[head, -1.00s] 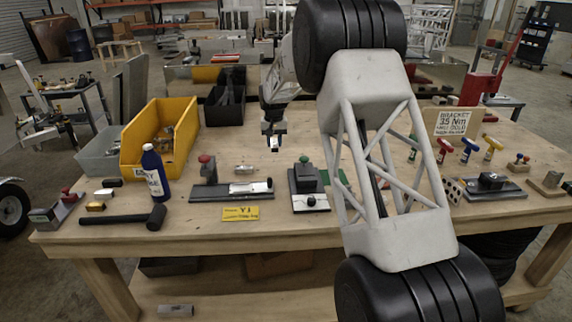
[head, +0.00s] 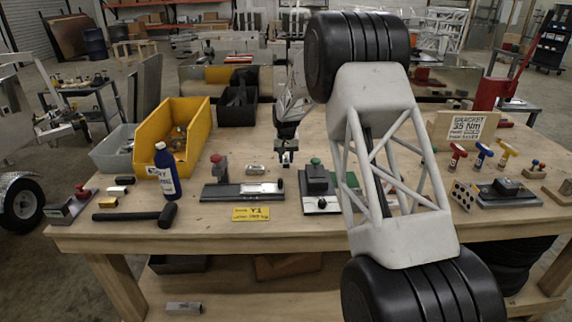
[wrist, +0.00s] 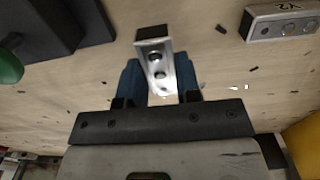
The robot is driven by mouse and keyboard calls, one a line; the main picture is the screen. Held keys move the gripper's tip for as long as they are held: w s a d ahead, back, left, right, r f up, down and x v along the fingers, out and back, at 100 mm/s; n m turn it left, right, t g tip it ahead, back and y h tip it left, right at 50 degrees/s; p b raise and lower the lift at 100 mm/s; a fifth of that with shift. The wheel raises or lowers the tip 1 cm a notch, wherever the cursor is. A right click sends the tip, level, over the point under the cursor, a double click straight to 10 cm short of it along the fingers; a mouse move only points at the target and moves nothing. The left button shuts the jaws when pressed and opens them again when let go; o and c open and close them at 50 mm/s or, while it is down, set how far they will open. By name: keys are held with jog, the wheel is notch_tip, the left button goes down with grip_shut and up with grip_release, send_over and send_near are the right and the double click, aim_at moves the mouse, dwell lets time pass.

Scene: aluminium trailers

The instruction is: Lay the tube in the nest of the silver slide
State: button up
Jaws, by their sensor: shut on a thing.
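My gripper (head: 286,160) is over the middle of the bench. In the wrist view its blue fingers (wrist: 158,85) are shut on a short silver square tube (wrist: 157,62) with round holes in its side and a dark end. The tube is above the bench top. A long dark fixture (head: 215,193) with a silver slide (head: 262,188) lies to the gripper's front left, with a red knob (head: 216,158) behind it. The tube is apart from it. Details of the slide's nest are too small to tell.
A green-knobbed fixture (head: 316,181) stands close at the gripper's right. A similar silver block (head: 255,169), marked in the wrist view (wrist: 282,24), lies to its left. A blue bottle (head: 167,172), hammer (head: 140,215) and yellow bin (head: 180,140) are farther left.

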aim_at(286, 158)
jog(key=shift+f, duration=1.4)
jog(key=shift+f, duration=0.15)
jog(key=o, duration=0.9)
jog(key=shift+r, duration=0.2)
notch_tip(286, 158, up, 12)
